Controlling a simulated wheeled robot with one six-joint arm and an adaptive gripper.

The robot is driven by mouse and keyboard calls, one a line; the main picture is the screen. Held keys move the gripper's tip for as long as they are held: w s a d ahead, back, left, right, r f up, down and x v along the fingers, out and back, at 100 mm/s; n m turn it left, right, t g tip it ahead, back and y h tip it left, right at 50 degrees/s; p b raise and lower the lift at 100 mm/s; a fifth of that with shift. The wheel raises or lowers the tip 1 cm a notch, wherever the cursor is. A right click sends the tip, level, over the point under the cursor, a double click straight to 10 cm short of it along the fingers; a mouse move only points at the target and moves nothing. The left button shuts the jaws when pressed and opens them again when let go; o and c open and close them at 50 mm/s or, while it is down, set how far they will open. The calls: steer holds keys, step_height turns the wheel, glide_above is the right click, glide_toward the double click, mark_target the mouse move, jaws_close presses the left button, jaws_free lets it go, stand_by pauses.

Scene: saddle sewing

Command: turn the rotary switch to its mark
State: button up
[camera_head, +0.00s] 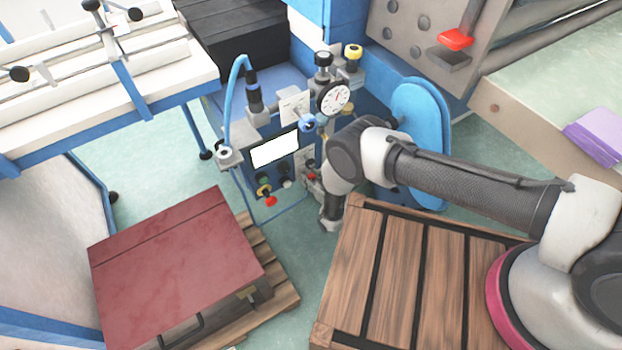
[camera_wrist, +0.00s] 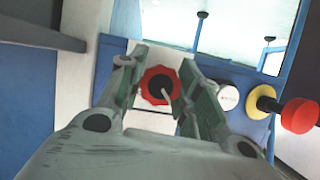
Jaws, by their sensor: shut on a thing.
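The rotary switch (camera_wrist: 155,88) is a red scalloped knob with a dark centre and a pale pointer line, which slants toward the lower right in the wrist view. It sits in front of a white plate on a blue panel. My gripper (camera_wrist: 159,91) has one green-grey finger on each side of the knob and is shut on it. In the head view my gripper (camera_head: 311,184) is at the panel's right side, partly hidden by my wrist, with a bit of red showing there. I cannot make out the mark.
A red-and-yellow push button (camera_wrist: 298,115) and a white round fitting (camera_wrist: 228,97) are close to the right finger. A screen (camera_head: 274,150) and a dial gauge (camera_head: 334,98) are above. A wooden crate (camera_head: 400,270) stands below my arm, and a red-topped case (camera_head: 175,265) lies on a pallet at left.

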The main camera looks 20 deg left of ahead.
steer(key=shift+n, duration=0.3)
stand_by(0.4)
steer(key=o, duration=1)
steer(key=shift+o, duration=0.2)
steer(key=v, duration=0.7)
steer(key=shift+s+r, duration=0.15)
steer(key=shift+s, duration=0.05)
steer(key=shift+s+d, duration=0.1)
